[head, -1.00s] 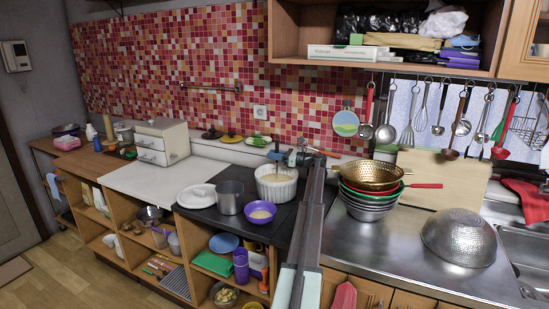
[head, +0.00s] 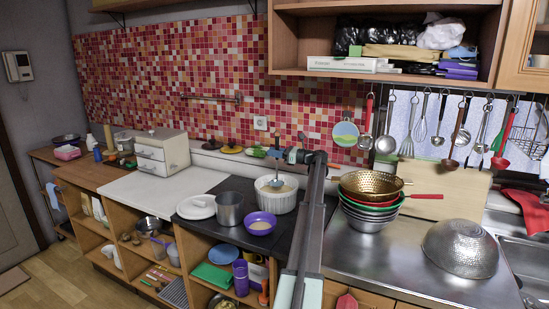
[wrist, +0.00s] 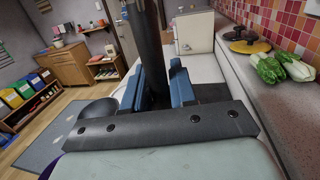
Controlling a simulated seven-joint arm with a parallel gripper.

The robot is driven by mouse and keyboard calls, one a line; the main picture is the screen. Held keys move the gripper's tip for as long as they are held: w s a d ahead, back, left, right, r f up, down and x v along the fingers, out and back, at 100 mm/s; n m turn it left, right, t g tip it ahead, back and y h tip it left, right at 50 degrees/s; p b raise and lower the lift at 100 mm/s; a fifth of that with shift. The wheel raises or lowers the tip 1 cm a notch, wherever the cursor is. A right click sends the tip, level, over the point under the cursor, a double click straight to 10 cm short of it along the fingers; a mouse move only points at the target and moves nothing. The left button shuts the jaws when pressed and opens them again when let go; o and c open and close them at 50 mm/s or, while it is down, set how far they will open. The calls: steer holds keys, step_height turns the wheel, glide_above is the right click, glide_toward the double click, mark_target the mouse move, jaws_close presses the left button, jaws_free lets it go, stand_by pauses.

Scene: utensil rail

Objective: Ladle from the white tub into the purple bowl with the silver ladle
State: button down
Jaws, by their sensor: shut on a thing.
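The white tub (head: 276,204), ribbed and round, stands on the dark counter section with pale beige contents. My gripper (head: 278,153) is above the tub in the head view. In the wrist view its blue fingers (wrist: 158,88) are shut on the dark upright handle of the ladle (wrist: 150,40). In the head view the ladle's small bowl (head: 276,183) shows within the tub's opening, seemingly above the contents. Whether it holds any is too small to tell.
A grey metal pot (head: 230,209) stands left of the tub, close to the bowl. Stacked colanders (head: 369,200) stand to the right, beyond my arm. The white counter (head: 160,184) at left is largely clear.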

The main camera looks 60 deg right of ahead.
steer(key=shift+r, duration=2.15)
steer(key=shift+r, duration=2.55)
